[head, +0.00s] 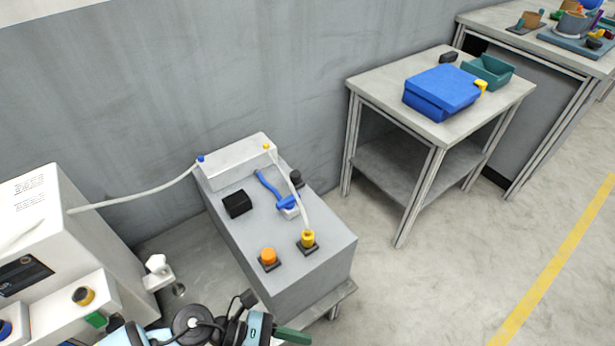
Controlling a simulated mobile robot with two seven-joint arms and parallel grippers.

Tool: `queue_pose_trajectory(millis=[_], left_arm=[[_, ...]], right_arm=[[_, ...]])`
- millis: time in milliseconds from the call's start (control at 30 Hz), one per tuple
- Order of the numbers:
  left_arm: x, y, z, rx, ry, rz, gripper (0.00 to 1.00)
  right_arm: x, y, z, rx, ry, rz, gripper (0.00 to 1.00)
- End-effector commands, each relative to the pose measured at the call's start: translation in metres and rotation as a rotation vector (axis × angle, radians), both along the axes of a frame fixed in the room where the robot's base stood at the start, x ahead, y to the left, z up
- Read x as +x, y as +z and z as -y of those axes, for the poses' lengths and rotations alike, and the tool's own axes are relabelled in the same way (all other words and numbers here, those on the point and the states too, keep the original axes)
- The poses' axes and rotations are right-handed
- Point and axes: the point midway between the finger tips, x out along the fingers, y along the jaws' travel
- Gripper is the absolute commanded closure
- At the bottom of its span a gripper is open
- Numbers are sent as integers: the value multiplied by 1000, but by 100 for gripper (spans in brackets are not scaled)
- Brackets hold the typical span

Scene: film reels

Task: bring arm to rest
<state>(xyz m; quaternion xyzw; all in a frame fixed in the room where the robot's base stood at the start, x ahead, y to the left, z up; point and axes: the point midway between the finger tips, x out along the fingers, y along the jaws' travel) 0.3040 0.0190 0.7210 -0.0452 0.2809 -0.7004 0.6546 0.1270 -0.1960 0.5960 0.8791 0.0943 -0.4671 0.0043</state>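Part of one of my arms (192,322), light blue and black with a cable, shows at the bottom edge, left of centre. It is cut off by the frame. It appears in front of the near end of the grey bench unit and the white machine. I take it to be my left arm. A dark green piece (292,335) sticks out at its right side. Its fingertips cannot be made out clearly, so I cannot tell whether the gripper is open or shut, or holds anything. My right gripper is not in view.
A grey bench unit (325,262) carries yellow and orange knobs and a blue handle. A white hose (135,199) links it to a white machine (30,215). A table (432,118) holds a blue box (440,92) and green tray (488,70). Floor at right is clear.

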Motion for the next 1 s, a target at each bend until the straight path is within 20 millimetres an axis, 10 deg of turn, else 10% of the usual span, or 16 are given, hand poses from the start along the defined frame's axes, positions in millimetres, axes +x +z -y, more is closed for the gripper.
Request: queue_pose_trajectory(millis=[233, 467, 700, 1000], left_arm=[[7, 8, -26, -245, 557, -620, 46], [2, -26, -98, -434, 1069, -1211, 46], [-52, -81, -191, -613, 1598, -1770, 46], [-138, -117, -263, -771, 2059, -2166, 46]], right_arm=[[1, 1, 0, 1, 0, 4, 100], [2, 2, 0, 0, 0, 6, 100], [2, 2, 0, 0, 0, 6, 100], [2, 1, 0, 0, 0, 5, 100]])
